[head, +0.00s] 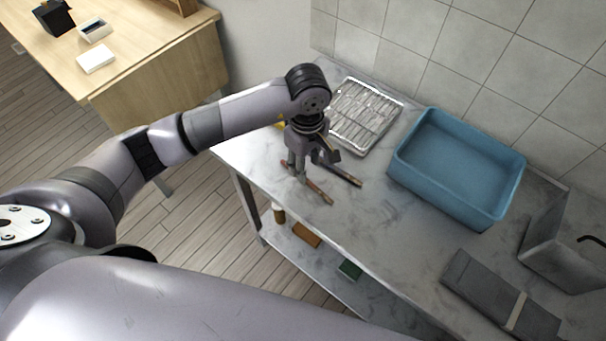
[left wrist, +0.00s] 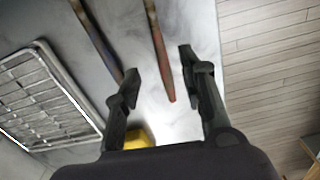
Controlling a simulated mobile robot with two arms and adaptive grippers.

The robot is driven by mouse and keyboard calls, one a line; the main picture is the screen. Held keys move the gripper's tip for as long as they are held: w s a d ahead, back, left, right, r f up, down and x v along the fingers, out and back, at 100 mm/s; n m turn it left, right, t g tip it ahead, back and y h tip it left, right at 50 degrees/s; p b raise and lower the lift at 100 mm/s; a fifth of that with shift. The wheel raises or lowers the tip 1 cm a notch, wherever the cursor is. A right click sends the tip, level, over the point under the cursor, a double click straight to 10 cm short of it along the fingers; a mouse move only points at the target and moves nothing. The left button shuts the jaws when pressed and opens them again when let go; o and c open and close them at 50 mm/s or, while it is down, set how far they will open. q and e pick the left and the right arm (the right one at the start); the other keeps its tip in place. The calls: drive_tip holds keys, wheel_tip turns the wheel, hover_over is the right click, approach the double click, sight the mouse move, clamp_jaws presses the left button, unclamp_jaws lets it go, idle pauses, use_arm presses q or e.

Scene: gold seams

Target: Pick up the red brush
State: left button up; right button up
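The red brush (head: 320,193) lies on the marble table near its front edge, partly hidden by my left gripper (head: 311,168) in the head view. A darker brush (head: 345,175) lies beside it, towards the rack. In the left wrist view, my left gripper (left wrist: 160,64) is open. The red brush (left wrist: 163,65) shows lengthwise between its fingertips, and the dark brush (left wrist: 97,42) lies outside the left finger. I cannot tell the exact height of the fingers above the table; nothing is held. My right gripper is not in view.
A wire rack tray (head: 365,115) lies behind the brushes and a blue bin (head: 455,165) stands to their right. A yellow thing (left wrist: 140,137) is partly hidden below my gripper. A grey folded item (head: 498,292) and a grey container (head: 560,240) are at the right.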

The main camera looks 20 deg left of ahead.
use_arm(q)
drive_tip(key=shift+s+f+p, duration=0.1)
drive_tip(key=shift+f+p, duration=0.2)
drive_tip(key=shift+f, duration=0.05)
wheel_tip(320, 180, down, 4)
drive_tip(key=shift+s+d+r+p, duration=0.1)
drive_tip(key=shift+d+r+p, duration=0.05)
drive_tip(key=shift+p, duration=0.55)
drive_tip(key=shift+f, duration=0.4)
clamp_jaws()
drive_tip(key=shift+r, duration=0.1)
